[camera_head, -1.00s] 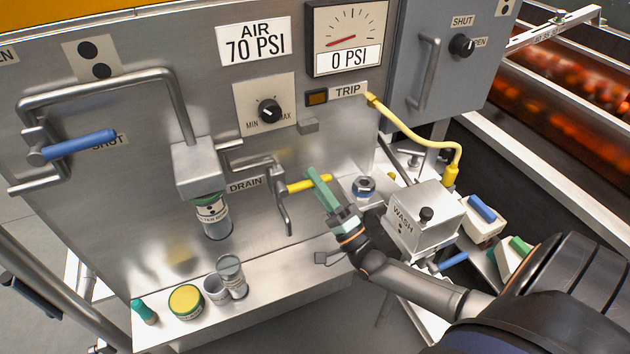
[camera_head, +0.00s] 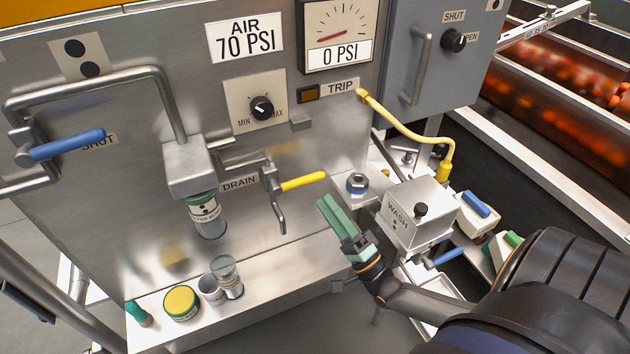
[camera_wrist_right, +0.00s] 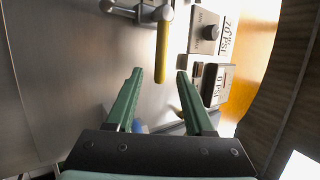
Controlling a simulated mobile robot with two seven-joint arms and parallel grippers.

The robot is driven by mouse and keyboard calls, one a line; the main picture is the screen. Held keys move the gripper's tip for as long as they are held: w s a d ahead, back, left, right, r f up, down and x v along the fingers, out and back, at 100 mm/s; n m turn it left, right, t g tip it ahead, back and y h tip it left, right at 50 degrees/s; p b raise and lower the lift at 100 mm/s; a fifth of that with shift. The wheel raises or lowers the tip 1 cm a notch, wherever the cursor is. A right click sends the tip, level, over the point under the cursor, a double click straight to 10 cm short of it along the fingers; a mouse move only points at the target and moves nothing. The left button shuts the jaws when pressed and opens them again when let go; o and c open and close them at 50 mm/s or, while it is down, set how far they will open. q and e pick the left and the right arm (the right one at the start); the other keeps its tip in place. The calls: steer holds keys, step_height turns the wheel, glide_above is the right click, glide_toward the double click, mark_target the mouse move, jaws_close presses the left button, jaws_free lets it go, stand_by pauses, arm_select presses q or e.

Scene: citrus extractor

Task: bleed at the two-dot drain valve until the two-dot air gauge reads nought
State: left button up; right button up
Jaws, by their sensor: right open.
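The drain valve (camera_head: 268,176) sits on the steel panel beside the DRAIN label, with its yellow handle (camera_head: 303,181) pointing right and a bent spout below. A two-dot plate (camera_head: 80,58) is at upper left; the filter bowl (camera_head: 208,218) also bears two dots. The air gauge (camera_head: 338,28) has its red needle at the low end and reads 0 PSI. My right gripper (camera_head: 329,202) is open and empty, below and right of the handle tip, apart from it. In the wrist view the handle (camera_wrist_right: 163,45) hangs beyond the fingers (camera_wrist_right: 159,74). My left gripper is not in view.
A blue-handled valve (camera_head: 65,145) by SHUT is at left. An AIR 70 PSI plate (camera_head: 244,37) and a MIN/MAX knob (camera_head: 262,108) are above. Jars (camera_head: 182,302) stand on the ledge. The WASH box (camera_head: 416,212) and yellow hose (camera_head: 400,127) are right of my gripper.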

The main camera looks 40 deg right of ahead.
steer(key=v, duration=0.5)
stand_by(0.5)
